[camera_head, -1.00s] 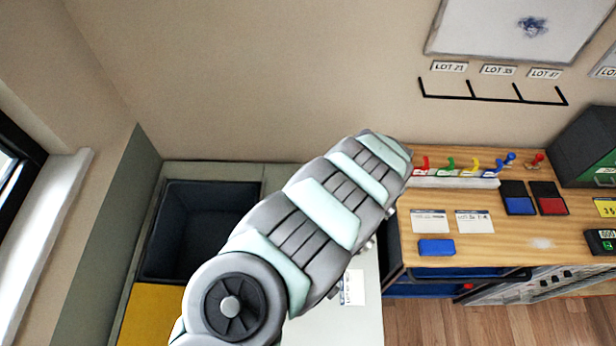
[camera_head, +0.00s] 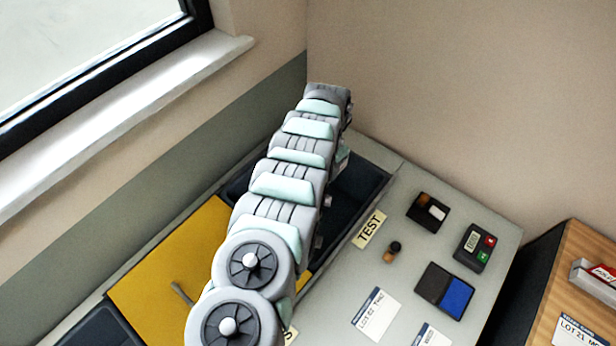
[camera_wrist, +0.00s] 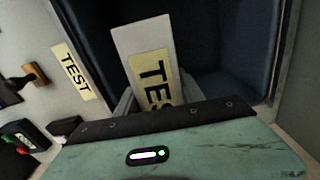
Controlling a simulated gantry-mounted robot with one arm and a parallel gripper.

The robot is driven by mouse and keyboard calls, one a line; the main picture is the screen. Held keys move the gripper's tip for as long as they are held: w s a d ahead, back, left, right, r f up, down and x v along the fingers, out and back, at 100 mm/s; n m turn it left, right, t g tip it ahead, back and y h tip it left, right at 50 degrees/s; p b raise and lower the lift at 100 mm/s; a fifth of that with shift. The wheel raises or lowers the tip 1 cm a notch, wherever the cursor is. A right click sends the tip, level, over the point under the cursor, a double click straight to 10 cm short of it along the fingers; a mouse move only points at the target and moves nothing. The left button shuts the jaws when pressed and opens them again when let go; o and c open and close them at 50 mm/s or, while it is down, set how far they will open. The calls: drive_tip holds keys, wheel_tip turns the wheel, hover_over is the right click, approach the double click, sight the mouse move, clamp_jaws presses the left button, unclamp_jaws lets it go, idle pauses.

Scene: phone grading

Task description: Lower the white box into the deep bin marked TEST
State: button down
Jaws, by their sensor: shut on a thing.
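The white box (camera_wrist: 140,38) shows in the wrist view with a yellow TEST label on its face. My gripper (camera_wrist: 158,94) is shut on it; the grey fingers stand on both sides of the box, partly hidden by the wrist body. Behind the box is the dark inside of the deep bin (camera_wrist: 245,45). I cannot tell how far the box is above or below the rim. A yellow TEST sign (camera_wrist: 75,71) lies on the surface beside the bin. In the head view the bin (camera_head: 352,192) is partly covered by my arm, which hides the gripper and box; its TEST sign (camera_head: 369,229) is visible.
A yellow bin or panel (camera_head: 170,265) lies left of the dark bin. On the grey top at right are a stamp (camera_head: 392,252), a black tray (camera_head: 428,212), a small device (camera_head: 474,247), a blue ink pad (camera_head: 445,290) and a LOT card (camera_head: 376,313).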

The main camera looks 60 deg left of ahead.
drive_tip(key=s+a+f+b, duration=0.1)
drive_tip(key=s+a+f, duration=0.1)
drive_tip(key=s+a, duration=0.25)
drive_tip(key=shift+n, duration=0.3)
drive_tip(key=f+b, duration=1.9)
drive_tip(key=f, duration=0.1)
drive_tip(key=f+b, duration=1)
drive_tip(key=shift+s+d+f+b, duration=0.2)
drive_tip(key=shift+d+f+b, duration=0.15)
drive_tip(key=shift+d, duration=0.05)
drive_tip(key=shift+r, duration=0.1)
drive_tip(key=c, duration=0.6)
unclamp_jaws()
drive_tip(key=shift+c, duration=0.2)
wheel_tip(320, 180, up, 11)
drive_tip(key=p, duration=1)
